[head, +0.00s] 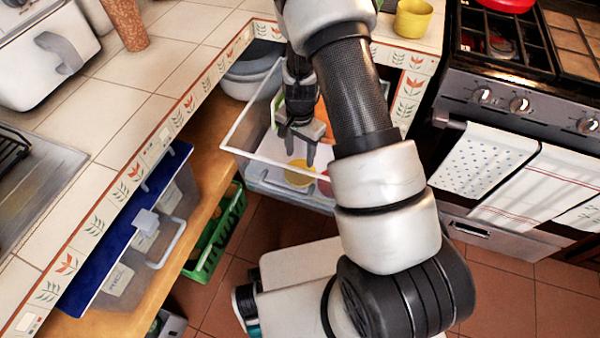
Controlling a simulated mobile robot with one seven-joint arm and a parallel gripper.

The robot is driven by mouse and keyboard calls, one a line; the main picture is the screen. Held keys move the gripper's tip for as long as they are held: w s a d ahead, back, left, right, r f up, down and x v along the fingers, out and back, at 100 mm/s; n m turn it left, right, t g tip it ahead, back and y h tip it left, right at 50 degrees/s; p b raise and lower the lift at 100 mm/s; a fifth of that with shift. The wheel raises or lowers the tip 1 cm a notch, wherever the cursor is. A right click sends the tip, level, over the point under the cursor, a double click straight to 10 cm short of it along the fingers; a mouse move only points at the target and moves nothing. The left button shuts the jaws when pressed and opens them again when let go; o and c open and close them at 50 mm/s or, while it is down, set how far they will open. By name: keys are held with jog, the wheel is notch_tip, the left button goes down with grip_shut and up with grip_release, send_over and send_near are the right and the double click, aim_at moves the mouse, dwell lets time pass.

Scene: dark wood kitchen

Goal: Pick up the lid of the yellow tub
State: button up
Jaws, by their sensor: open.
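A small round yellow tub (299,175) sits low beneath my gripper, inside the area framed by a clear, white-edged panel or bin (240,128). Its top looks yellow too; I cannot tell the lid apart from the body at this size. My gripper (300,156) points down above the tub with its two fingers apart and nothing between them. The fingertips look close above the tub, but the exact gap cannot be told. My arm hides part of the area to the right.
A pinkish-red item (325,186) lies beside the tub, and an orange item (323,118) is behind my gripper. A grey pot (250,78) stands at the back left. A green crate (216,232) is on the left. The stove (520,95) is right.

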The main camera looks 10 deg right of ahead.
aim_at(301, 166)
notch_tip(301, 166, down, 5)
jog(key=shift+s+d+f+b, duration=0.1)
jog(key=shift+f+b, duration=0.05)
jog(key=shift+b, duration=0.8)
jog(key=c, duration=1.1)
